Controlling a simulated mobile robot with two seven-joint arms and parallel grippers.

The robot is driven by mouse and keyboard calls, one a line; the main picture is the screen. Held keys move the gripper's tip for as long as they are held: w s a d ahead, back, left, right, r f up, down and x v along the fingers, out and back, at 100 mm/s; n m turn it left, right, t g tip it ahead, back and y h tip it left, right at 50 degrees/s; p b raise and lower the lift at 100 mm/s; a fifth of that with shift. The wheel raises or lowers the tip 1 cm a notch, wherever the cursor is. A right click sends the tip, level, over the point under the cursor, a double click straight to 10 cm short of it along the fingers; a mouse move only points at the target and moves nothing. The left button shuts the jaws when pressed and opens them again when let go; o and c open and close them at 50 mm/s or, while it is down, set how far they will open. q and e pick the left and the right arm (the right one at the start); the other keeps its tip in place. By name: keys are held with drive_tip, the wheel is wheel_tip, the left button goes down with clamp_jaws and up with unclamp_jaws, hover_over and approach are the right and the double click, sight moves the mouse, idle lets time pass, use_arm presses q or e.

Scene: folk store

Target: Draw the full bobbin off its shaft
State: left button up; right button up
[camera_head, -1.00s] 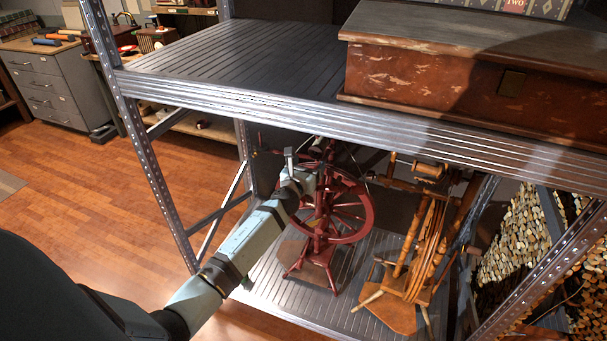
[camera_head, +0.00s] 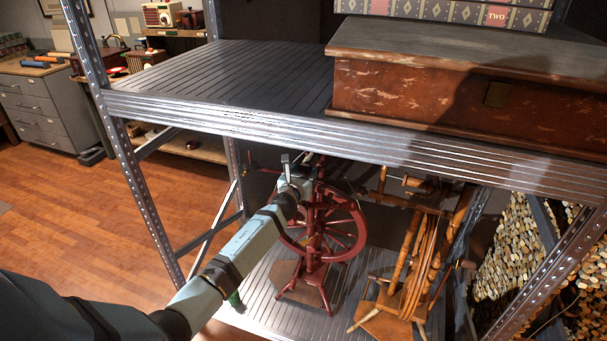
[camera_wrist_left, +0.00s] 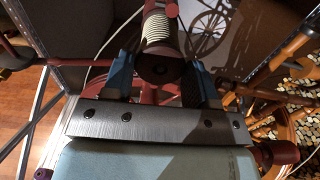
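The full bobbin (camera_wrist_left: 160,35), wound with pale yarn and ending in a dark reddish-brown disc, shows at the top middle of the left wrist view. It points towards the wrist camera. The two blue fingers of my left gripper (camera_wrist_left: 160,78) stand on either side of its near end; whether they press on it is unclear. In the head view the left gripper (camera_head: 298,170) is at the upper part of the red spinning wheel (camera_head: 340,258), under the upper shelf, and hides the bobbin. The shaft cannot be made out. My right gripper is not in view.
The upper metal shelf (camera_head: 200,70), bearing a brown chest (camera_head: 410,100), hangs over the wheel. A wooden spinning wheel (camera_head: 405,260) stands to the right on the lower shelf (camera_head: 265,290). A steel upright (camera_head: 125,170) is left of my arm. Open floor (camera_head: 60,220) lies left.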

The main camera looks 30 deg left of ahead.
use_arm(q)
drive_tip(key=shift+c, duration=0.9)
drive_tip(key=shift+p+v, duration=0.85)
drive_tip(key=shift+v, duration=1.65)
drive_tip(key=p+v, duration=0.1)
drive_tip(key=v, duration=0.6)
drive_tip(key=shift+s, duration=0.35)
